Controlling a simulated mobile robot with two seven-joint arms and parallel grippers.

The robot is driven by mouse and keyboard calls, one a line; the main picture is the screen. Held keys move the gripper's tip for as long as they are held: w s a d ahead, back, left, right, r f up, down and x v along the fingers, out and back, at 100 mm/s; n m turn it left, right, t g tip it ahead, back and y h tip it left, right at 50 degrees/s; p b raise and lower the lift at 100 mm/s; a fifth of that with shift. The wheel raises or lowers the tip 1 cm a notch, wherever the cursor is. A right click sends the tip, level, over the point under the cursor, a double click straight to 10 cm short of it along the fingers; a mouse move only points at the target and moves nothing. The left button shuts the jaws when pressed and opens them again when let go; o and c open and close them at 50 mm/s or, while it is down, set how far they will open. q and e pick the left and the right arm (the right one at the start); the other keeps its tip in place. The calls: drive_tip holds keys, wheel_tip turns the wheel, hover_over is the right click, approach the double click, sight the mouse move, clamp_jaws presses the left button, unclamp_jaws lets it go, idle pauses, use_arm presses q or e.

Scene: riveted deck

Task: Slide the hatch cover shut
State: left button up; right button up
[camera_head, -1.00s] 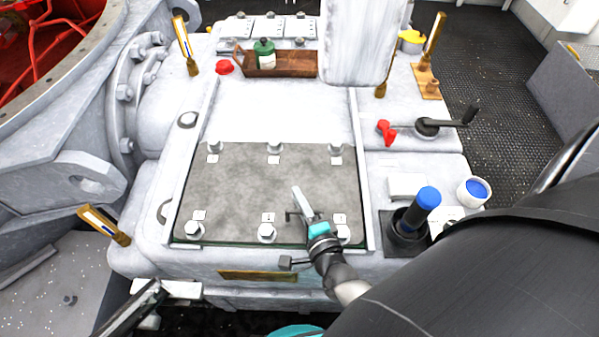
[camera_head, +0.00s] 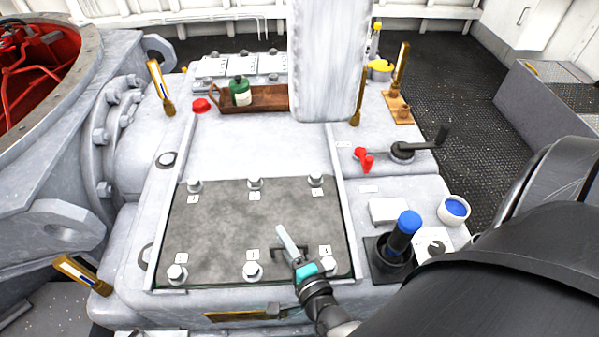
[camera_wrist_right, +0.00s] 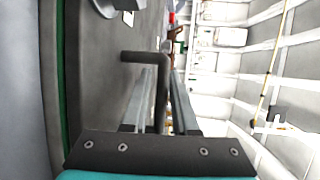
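The hatch cover (camera_head: 225,229) is a dark, mottled grey plate with several bolts, lying flat between two pale rails. It fills the near part of the rail span. A bent dark handle (camera_wrist_right: 145,57) stands out from its face in the right wrist view. My right gripper (camera_head: 290,246) is low over the cover's near right part. In the right wrist view its two fingers (camera_wrist_right: 160,98) lie close on either side of the handle's bar and seem closed on it. The handle is mostly hidden in the head view. My left gripper is out of view.
A smooth white surface (camera_head: 255,150) lies between the rails beyond the cover. A blue-topped lever (camera_head: 408,226), a white cup (camera_head: 453,209) and a red-handled crank (camera_head: 402,151) stand right.

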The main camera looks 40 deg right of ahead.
drive_tip(key=v, duration=1.4)
drive_tip(key=shift+s+p, duration=0.3)
drive_tip(key=shift+p, duration=0.15)
drive_tip(key=shift+r, duration=0.1)
